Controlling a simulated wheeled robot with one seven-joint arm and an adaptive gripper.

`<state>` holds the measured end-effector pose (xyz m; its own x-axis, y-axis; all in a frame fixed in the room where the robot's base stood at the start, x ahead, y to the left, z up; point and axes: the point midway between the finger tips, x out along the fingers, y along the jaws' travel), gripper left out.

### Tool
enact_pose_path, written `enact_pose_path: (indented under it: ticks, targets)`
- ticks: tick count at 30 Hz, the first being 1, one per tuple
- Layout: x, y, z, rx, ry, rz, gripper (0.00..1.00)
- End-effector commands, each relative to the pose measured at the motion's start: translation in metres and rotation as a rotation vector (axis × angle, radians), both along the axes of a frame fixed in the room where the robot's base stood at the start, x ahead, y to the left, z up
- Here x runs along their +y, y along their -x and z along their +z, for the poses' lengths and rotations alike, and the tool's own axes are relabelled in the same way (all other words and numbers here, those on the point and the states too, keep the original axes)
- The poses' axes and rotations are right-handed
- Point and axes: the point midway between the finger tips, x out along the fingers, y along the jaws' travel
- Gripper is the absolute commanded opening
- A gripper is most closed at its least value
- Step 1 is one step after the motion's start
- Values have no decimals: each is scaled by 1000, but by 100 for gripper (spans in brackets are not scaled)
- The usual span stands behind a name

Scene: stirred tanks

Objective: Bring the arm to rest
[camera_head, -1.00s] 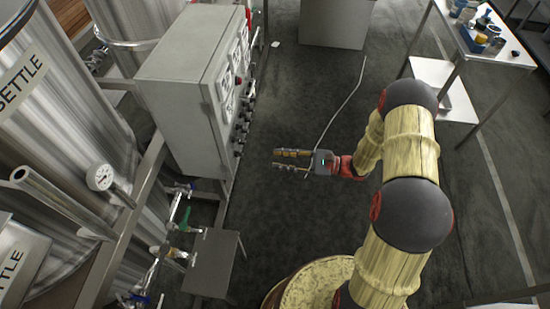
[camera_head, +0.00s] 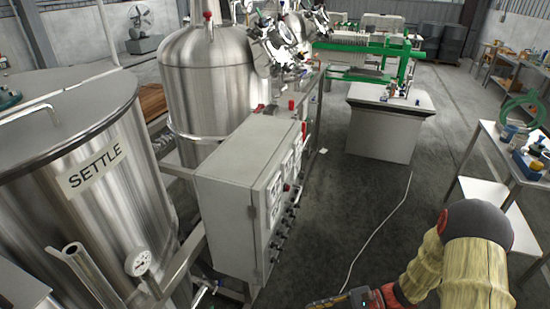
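My arm (camera_head: 470,262) shows at the lower right, in yellowish ribbed sleeves with a dark joint cap. It reaches left along the bottom edge over the floor. The wrist end of my gripper shows at the bottom edge, dark with a red part beside it. Its fingers are mostly cut off by the frame edge, so I cannot tell whether they are open or shut. No held object shows.
A grey control cabinet (camera_head: 238,200) stands left of my arm, beside the steel SETTLE tank (camera_head: 90,190). Another steel tank (camera_head: 205,85) is behind. A grey pedestal (camera_head: 385,130) stands ahead. A table (camera_head: 515,150) with bottles is at right. A pale cable (camera_head: 375,235) crosses the open floor.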

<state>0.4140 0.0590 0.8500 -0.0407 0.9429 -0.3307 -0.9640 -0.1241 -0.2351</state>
Motion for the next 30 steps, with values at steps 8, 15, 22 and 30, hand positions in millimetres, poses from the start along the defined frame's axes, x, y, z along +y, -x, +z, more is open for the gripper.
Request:
enact_pose_path:
  ticks: [8,15,22,30]
  targets:
    - [-25,52,48,-146,310,321,26]
    - [-58,78,102,-358,615,574,26]
    - [-82,89,161,-589,883,750,26]
    - [-91,101,236,-873,1151,874,26]
